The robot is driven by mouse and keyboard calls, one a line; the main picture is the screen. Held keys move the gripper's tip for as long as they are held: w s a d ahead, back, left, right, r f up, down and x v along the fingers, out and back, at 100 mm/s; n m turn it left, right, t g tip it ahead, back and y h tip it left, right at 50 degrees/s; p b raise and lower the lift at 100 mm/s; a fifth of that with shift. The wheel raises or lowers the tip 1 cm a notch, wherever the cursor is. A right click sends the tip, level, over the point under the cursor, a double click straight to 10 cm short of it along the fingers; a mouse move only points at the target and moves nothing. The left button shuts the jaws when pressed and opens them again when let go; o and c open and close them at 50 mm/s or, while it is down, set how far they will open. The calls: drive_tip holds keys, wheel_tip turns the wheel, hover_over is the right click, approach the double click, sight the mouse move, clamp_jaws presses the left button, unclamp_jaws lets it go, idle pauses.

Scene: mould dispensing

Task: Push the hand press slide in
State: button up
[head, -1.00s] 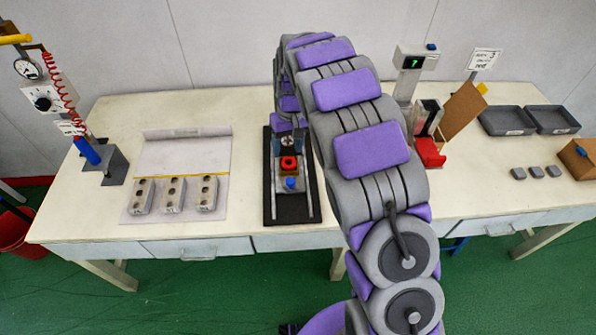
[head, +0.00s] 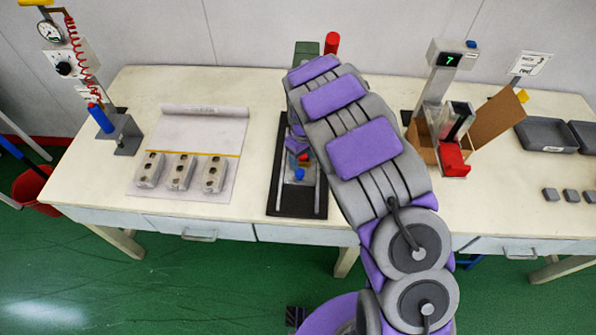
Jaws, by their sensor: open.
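The hand press stands mid-table on a black base (head: 287,207) with two pale rails running front to back. Its green top (head: 306,49) and red handle (head: 332,43) show behind my arm. The slide (head: 303,182) lies between the rails, with a blue piece (head: 299,174) on it and a red piece (head: 304,156) just behind. My arm crosses over the press from the front right and hides its right and middle parts. My gripper (head: 296,143) hangs over the rails just behind the red piece, mostly hidden; it is open. I cannot tell whether it touches the slide.
Several grey moulds (head: 180,172) lie on a white sheet (head: 203,137) to the left. A gauge stand (head: 122,133) is at the far left. A display post (head: 433,85), a cardboard box (head: 424,145) and a red-based device (head: 453,160) stand right of my arm. Dark trays (head: 545,135) lie further right.

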sight(299, 172)
drive_tip(key=f, duration=0.1)
drive_tip(key=d+f, duration=0.1)
drive_tip(key=f, duration=0.1)
drive_tip(key=shift+d+f, duration=0.2)
drive_tip(key=shift+d, duration=0.2)
drive_tip(key=a+f, duration=0.2)
drive_tip(key=a+f+b, duration=0.1)
drive_tip(key=a+f, duration=0.1)
drive_tip(key=shift+a, duration=0.3)
drive_tip(key=d, duration=0.3)
drive_tip(key=shift+d+r, duration=0.1)
drive_tip(key=shift+r, duration=0.2)
drive_tip(key=shift+c, duration=0.2)
drive_tip(key=shift+d, duration=0.25)
drive_tip(key=shift+c, duration=0.7)
drive_tip(key=shift+a, duration=0.1)
drive_tip(key=shift+c, duration=0.9)
drive_tip(key=shift+a+f, duration=0.1)
drive_tip(key=shift+a, duration=0.95)
drive_tip(key=c, duration=0.4)
drive_tip(key=shift+d, duration=0.2)
clamp_jaws()
